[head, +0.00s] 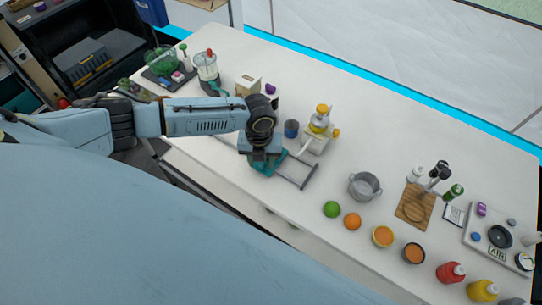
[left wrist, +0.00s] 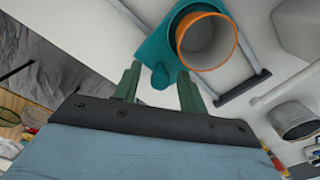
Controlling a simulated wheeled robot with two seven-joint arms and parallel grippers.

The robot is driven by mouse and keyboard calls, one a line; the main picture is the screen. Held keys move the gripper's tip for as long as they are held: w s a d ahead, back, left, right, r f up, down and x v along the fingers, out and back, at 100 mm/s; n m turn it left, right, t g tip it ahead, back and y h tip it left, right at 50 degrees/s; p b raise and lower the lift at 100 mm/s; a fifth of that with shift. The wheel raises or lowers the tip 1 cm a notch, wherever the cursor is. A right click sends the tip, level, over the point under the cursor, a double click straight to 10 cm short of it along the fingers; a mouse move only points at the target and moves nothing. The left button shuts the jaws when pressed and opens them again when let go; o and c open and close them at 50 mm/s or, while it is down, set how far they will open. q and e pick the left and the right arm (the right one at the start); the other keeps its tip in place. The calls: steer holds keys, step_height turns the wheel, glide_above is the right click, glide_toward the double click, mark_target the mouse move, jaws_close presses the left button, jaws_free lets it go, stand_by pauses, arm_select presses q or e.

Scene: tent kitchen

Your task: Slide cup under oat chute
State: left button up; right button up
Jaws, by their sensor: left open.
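A teal carriage (head: 268,167) sits at the left end of grey rails (head: 296,172) on the white table. In the left wrist view the teal carriage (left wrist: 153,48) holds a round cup (left wrist: 208,42) with an orange rim, and its rounded tab lies between my green fingers. My left gripper (head: 263,155) is over the carriage; its fingers (left wrist: 158,88) stand apart on either side of the tab, and I cannot tell whether they touch it. A white dispenser with a yellow lid (head: 319,122), apparently the oat chute, stands behind the rails. My right gripper is not in view.
A blue cup (head: 291,128) stands left of the dispenser. A metal pot (head: 365,186), a lime (head: 332,209) and an orange (head: 352,221) lie to the right. A blender (head: 207,68) and a box (head: 247,84) stand at the back left. The table beyond the dispenser is clear.

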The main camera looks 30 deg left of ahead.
arm_select(q)
steer(key=shift+c, duration=0.4)
steer(key=c, duration=0.7)
steer(key=shift+w+a, duration=0.1)
steer(key=shift+a, duration=1.35)
steer(key=shift+w+a, duration=0.15)
steer(key=shift+a, duration=1.35)
steer(key=shift+w+a, duration=0.1)
steer(key=shift+a, duration=1.35)
steer(key=shift+w+a+b, duration=0.15)
steer(key=shift+a+b, duration=0.45)
steer(key=shift+a, duration=1.45)
steer(key=shift+w+a+b, duration=0.15)
steer(key=shift+a+b, duration=0.45)
steer(key=shift+a, duration=1.45)
steer(key=o, duration=0.8)
